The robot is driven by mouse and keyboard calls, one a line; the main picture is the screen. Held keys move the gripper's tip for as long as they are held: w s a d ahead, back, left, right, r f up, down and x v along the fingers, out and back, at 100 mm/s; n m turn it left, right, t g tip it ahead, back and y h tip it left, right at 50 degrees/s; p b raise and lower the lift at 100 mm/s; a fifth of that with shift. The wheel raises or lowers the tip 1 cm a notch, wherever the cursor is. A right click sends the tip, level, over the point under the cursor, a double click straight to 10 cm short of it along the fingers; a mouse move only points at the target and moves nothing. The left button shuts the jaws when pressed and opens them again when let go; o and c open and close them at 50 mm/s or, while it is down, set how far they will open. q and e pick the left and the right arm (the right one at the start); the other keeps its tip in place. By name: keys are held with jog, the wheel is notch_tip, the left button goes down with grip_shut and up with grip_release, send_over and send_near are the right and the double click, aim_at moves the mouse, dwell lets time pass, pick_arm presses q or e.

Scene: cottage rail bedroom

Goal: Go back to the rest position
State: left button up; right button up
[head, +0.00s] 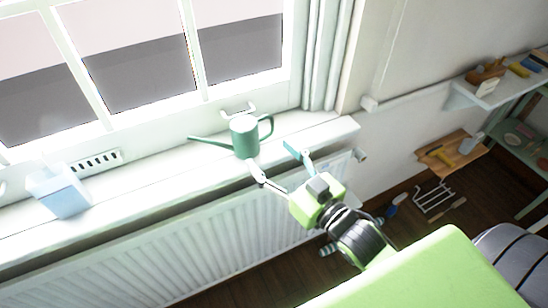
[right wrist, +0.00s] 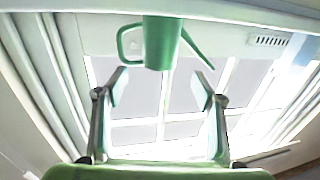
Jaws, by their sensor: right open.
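My right gripper (head: 275,160) is open and empty at the windowsill (head: 150,185). It points at the sill, just in front of a green watering can (head: 245,137). The can stands upright on the sill, with its spout to the left and its handle to the right. In the right wrist view the two fingers (right wrist: 160,88) are spread wide with nothing between them. The can (right wrist: 163,40) shows beyond them at the top of that view, upside down. One fingertip looks close to the can's base; I cannot tell whether it touches. My left gripper is not in view.
A pale blue container (head: 62,192) stands on the sill at the left. A white radiator (head: 190,240) is below the sill. At the right are a shelf (head: 492,92) with tools, a wooden board (head: 452,152) and a white wire rack (head: 434,198) near the dark floor.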

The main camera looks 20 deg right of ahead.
jog(key=s+d+f+m+g+h, duration=0.1)
jog(key=s+f+g+h, duration=0.15)
jog(key=f, duration=0.35)
jog(key=s+f+g+h, duration=0.1)
jog(key=s+f+g, duration=0.25)
jog(key=f, duration=0.35)
jog(key=s+f+g, duration=0.4)
jog(key=s, duration=0.3)
jog(key=s+f+g, duration=0.3)
jog(key=s+g, duration=0.1)
jog(key=s, duration=0.3)
notch_tip(320, 180, down, 27)
jog(key=s+g, duration=0.1)
jog(key=s, duration=0.1)
jog(key=s+d+f+g, duration=0.1)
jog(key=s+d+f, duration=0.1)
jog(key=s+f, duration=1.3)
jog(key=shift+s+d+f+n+g, duration=0.3)
jog(key=shift+s+d+n, duration=0.1)
jog(key=shift+s, duration=0.6)
jog(key=shift+h, duration=0.25)
